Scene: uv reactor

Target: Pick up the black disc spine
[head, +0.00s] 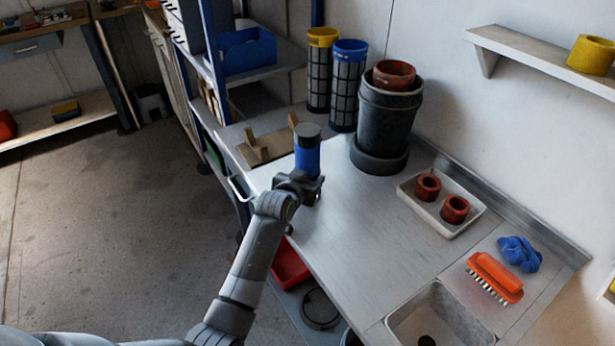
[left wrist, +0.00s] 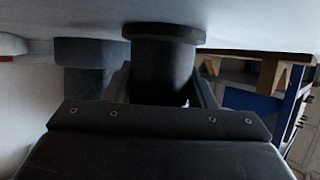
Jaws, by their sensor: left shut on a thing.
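My left gripper (head: 298,186) is at the left edge of the steel bench, at the base of an upright blue cylinder with a dark grey cap (head: 307,160). In the left wrist view, my left gripper (left wrist: 165,88) is shut on a dark round piece with a wide flange (left wrist: 165,34), apparently the black disc spine. The flange is at or very near the bench surface; I cannot tell if it touches. The dark piece seems to be the lower part of the blue cylinder, but the gripper hides the join in the head view. My right gripper is out of view.
A wooden stand (head: 262,152) is left of the cylinder. A black vessel (head: 385,125) stands to the right, with yellow (head: 320,75) and blue (head: 346,90) mesh cartridges behind. A white tray (head: 440,220) holds two red-brown rings. An orange brush (head: 495,276) lies near the sink (head: 440,312). The mid-bench is clear.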

